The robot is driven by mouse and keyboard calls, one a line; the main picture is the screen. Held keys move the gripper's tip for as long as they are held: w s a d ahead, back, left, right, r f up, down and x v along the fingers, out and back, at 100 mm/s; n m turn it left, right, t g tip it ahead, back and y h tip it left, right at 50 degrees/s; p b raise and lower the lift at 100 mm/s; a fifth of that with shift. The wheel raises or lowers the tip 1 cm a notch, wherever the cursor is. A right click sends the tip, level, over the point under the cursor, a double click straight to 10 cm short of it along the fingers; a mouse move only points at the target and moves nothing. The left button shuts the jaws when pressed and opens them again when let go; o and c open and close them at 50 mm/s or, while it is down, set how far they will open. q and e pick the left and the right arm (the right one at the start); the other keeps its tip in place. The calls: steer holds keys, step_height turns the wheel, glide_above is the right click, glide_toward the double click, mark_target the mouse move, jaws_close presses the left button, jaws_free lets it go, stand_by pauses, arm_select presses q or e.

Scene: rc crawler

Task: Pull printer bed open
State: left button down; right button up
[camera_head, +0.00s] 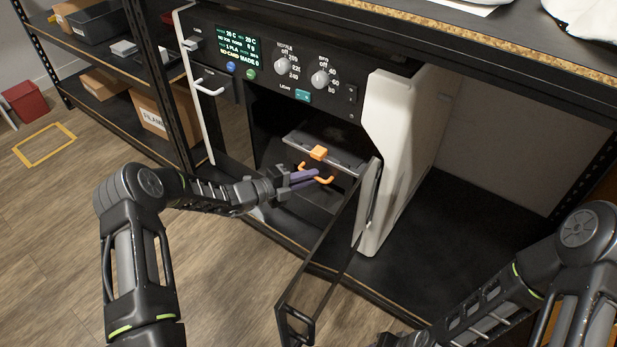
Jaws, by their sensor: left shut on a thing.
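The printer (408,120) stands on a shelf, with a control panel of knobs and a screen on top. Its glass door (325,265) is swung open toward me. Inside is the grey printer bed (345,158) with an orange piece on it and an orange handle (325,180) at its front. My left gripper (304,178), with purple fingers, reaches into the opening and is shut on the orange handle. My right arm comes in at the lower right; its gripper (400,340) is mostly cut off by the bottom edge.
A black shelf rack with cardboard boxes (150,113) stands at the left. A wooden-edged shelf (470,40) overhangs the printer. The shelf surface right of the printer (460,225) is bare. The open door stands just right of my left gripper.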

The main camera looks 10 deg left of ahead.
arm_select(q)
steer(key=shift+s, duration=0.1)
arm_select(e)
steer(key=shift+r, duration=0.1)
